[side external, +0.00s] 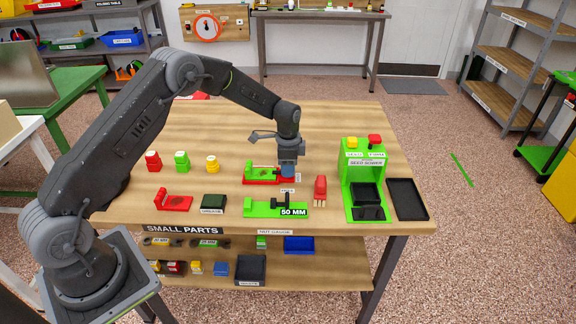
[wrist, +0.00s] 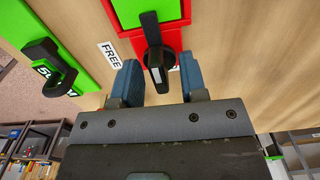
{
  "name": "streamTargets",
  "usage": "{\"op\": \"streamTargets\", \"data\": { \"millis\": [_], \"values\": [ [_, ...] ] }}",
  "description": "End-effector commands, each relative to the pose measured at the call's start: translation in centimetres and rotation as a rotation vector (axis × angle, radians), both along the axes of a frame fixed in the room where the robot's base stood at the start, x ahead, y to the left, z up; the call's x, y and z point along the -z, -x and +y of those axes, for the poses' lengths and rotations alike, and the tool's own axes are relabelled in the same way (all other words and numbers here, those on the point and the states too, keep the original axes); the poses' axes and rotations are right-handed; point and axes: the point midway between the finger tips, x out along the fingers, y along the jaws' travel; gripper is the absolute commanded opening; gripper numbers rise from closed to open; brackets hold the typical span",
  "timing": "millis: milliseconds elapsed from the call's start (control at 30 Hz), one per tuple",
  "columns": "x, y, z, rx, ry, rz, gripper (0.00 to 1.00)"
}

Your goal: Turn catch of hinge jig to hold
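The hinge jig, a green block on a red base (side external: 258,182), lies on the bench in the side view; its green part (wrist: 178,10) and red edge are at the top of the wrist view. Its catch, a black lever (wrist: 154,52), points from the jig toward my gripper. My gripper (wrist: 160,64) is open, its blue fingers on either side of the lever's end, with a gap on each side. In the side view my gripper (side external: 288,170) is low over the jig's right end and hides the catch. A FREE label (wrist: 110,55) lies left of the lever; another label is mostly hidden behind it.
A green 50 MM jig (side external: 262,209) lies in front, close to the hinge jig. Bench behind the jig is largely clear.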

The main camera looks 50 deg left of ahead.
Motion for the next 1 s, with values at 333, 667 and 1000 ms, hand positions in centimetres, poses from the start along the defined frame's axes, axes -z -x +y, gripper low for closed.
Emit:
{"op": "streamTargets", "data": {
  "millis": [333, 667, 1000],
  "values": [
    [-0.7, 0.0, 0.0, -0.001, -0.001, -0.001, 0.39],
    [-7.3, 0.0, 0.0, -0.001, -0.001, -0.004, 0.39],
    [-12.9, 0.0, 0.0, -0.001, 0.000, 0.000, 0.39]
  ]
}}
